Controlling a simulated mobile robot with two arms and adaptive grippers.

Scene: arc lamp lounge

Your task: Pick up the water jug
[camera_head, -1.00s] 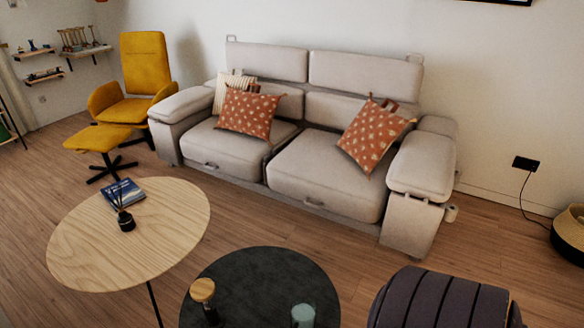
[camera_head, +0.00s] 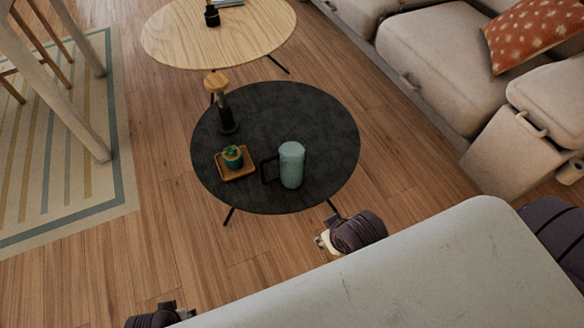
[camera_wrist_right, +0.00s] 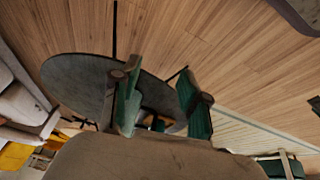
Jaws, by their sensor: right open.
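The water jug (camera_head: 291,165) is a pale teal cylinder with a dark handle on its left side. It stands upright on the near right part of the dark round table (camera_head: 275,105). My right gripper (camera_wrist_right: 162,98) shows in the right wrist view with its two green fingers apart and nothing clearly held between them. The dark table (camera_wrist_right: 75,85) lies beyond the fingers there. Small objects behind the fingers are partly hidden, and I cannot tell whether the jug is among them.
On the dark table, a small plant on a wooden tray (camera_head: 236,174) sits left of the jug. A wooden-topped dark bottle or grinder (camera_head: 222,105) stands behind. A light wooden table (camera_head: 215,40) is farther back; the sofa (camera_head: 440,60) is right. Floor is clear between table and sofa.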

